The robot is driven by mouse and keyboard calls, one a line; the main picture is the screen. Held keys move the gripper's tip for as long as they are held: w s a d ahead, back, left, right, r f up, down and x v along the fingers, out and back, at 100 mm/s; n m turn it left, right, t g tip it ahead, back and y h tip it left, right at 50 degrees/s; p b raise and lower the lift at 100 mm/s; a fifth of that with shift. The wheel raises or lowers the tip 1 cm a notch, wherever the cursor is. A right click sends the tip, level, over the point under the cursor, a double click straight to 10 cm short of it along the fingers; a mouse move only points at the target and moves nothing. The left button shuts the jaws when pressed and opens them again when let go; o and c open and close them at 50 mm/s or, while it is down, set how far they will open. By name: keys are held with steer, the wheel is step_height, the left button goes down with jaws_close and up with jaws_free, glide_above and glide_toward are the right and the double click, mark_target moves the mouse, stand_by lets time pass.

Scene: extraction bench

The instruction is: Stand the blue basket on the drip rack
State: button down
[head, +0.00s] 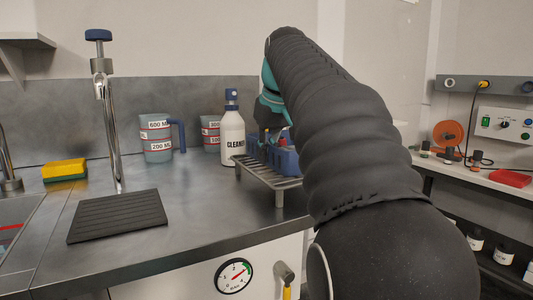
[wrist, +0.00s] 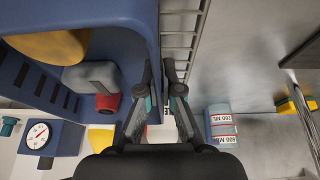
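The blue basket (head: 287,160) is at the drip rack (head: 262,170) in the head view, partly hidden behind my arm. I cannot tell whether its base rests on the bars or is slightly above them. In the wrist view the basket (wrist: 125,22) fills the upper left, with loose items in it, and the rack (wrist: 180,42) runs along its right side. My gripper (wrist: 159,68) has its fingertips close together, one on each side of the basket's right wall. Whether they press on the wall is unclear. My gripper is mostly hidden in the head view.
A white cleaner bottle (head: 232,135) stands just behind the rack, with measuring jugs (head: 157,145) to the left. The bench between mat and rack is clear.

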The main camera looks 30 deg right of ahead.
steer(key=c, duration=1.3)
jaws_free()
steer(key=shift+f, duration=0.1)
steer(key=shift+s+r, duration=0.1)
steer(key=shift+r, duration=0.45)
steer(key=p+v, duration=0.1)
steer(key=v, duration=1)
steer(key=shift+r, duration=0.1)
steer(key=shift+s, duration=0.1)
